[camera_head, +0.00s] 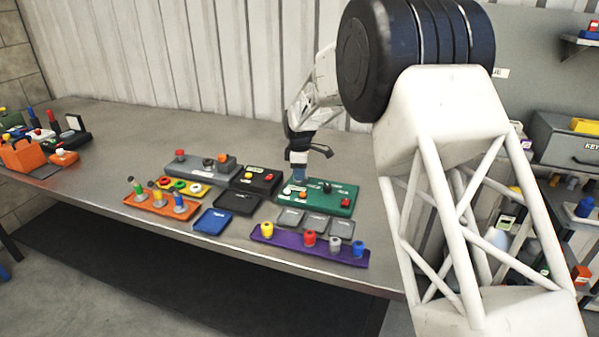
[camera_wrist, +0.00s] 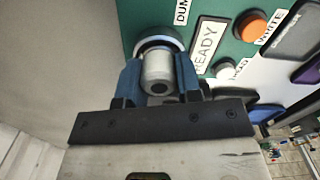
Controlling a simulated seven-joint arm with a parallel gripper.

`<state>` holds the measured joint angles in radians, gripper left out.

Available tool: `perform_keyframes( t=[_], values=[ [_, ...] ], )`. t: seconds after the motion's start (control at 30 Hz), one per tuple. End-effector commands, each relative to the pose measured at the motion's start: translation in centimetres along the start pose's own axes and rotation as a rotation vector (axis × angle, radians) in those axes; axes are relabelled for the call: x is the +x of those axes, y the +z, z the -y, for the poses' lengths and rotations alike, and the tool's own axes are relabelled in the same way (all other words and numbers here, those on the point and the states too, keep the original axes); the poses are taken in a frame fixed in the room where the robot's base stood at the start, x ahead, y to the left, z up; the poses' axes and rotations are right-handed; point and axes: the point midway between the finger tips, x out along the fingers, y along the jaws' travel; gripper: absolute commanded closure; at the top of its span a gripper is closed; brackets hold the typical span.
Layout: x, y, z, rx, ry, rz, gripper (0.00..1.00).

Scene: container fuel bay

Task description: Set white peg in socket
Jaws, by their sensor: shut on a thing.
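My gripper (camera_head: 299,174) is over the left end of the green panel (camera_head: 338,201). In the wrist view its two blue fingers (camera_wrist: 158,68) are shut on a whitish-grey round peg (camera_wrist: 157,80), which I take for the white peg. Just beyond the peg is a round blue-grey and pale ring (camera_wrist: 157,36) on the green panel, which looks like the socket. The peg overlaps the ring in this view. I cannot tell whether its end is inside. In the head view the gripper hides the peg.
A purple tray (camera_head: 286,248) with yellow, red, grey and blue pegs lies in front. A black box (camera_head: 256,181), a blue tray (camera_head: 213,222) and an orange tray (camera_head: 157,207) stand left. An orange button (camera_wrist: 250,26) is near the ring.

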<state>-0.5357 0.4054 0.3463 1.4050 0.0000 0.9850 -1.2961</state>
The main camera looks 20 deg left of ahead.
Motion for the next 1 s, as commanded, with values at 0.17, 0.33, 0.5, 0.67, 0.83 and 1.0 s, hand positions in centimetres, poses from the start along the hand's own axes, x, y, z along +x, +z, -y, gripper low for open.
perform_keyframes(
  t=[0.17, 0.33, 0.5, 0.67, 0.83, 1.0],
  values=[
    [-0.01, 0.00, 0.00, 0.000, 0.000, 0.000, 0.91],
    [0.08, 0.00, 0.00, 0.000, 0.000, 0.000, 0.91],
    [0.29, 0.00, 0.00, 0.000, 0.000, 0.000, 0.91],
    [0.47, 0.00, 0.00, 0.000, 0.000, 0.000, 0.91],
    [0.58, 0.00, 0.02, 0.000, -0.001, 0.000, 0.91],
    [0.67, 0.01, 0.03, 0.000, -0.002, 0.000, 0.91]
  ],
)
